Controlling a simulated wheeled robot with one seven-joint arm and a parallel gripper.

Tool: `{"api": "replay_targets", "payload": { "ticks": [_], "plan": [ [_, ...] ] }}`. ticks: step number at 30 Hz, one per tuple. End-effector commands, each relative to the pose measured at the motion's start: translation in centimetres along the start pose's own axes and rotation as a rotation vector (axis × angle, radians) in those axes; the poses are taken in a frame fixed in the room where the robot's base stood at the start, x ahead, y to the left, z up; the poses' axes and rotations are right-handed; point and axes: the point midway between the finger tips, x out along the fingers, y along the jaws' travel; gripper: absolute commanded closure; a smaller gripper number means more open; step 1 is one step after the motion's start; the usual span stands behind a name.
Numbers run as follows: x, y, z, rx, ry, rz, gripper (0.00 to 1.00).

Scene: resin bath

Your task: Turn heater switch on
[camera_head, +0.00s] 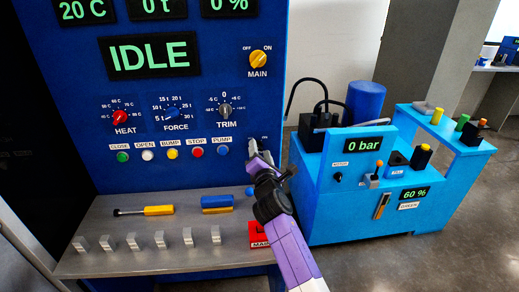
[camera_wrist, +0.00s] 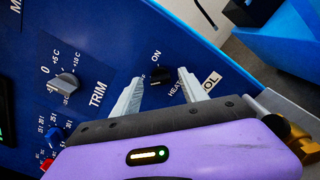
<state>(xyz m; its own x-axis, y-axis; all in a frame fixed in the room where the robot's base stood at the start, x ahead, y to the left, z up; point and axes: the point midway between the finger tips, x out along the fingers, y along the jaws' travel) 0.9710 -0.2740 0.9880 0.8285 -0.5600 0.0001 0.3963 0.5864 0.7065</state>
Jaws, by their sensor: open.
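The heater switch (camera_wrist: 161,74) is a small black knob on the blue panel in the wrist view. "ON" is printed above it, and a partly covered label beginning "HEA" is below. My gripper (camera_wrist: 160,78) is open, with one pale finger to each side of the knob in the picture. I cannot tell whether the fingers touch it. In the head view my gripper (camera_head: 259,152) is at the panel's lower right, right of the pump button, and it hides the switch.
The trim knob (camera_wrist: 66,78) is left of the switch; it also shows in the head view (camera_head: 225,111). A row of buttons includes the blue pump button (camera_head: 223,153). A grey shelf (camera_head: 100,262) below holds tools and blocks. A light-blue machine (camera_head: 340,205) stands to the right.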

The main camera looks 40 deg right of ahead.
Motion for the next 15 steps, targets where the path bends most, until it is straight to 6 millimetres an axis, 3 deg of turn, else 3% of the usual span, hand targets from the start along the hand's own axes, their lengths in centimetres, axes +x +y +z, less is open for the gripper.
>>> {"api": "replay_targets", "payload": {
  "ticks": [6,14,15],
  "plan": [
    [1.5,-0.1,0.0,0.001,0.000,-0.001,0.49],
    [1.6,0.0,0.0,0.001,0.000,0.000,0.49],
    [1.6,0.0,0.0,0.001,0.000,0.000,0.55]
  ]
}}
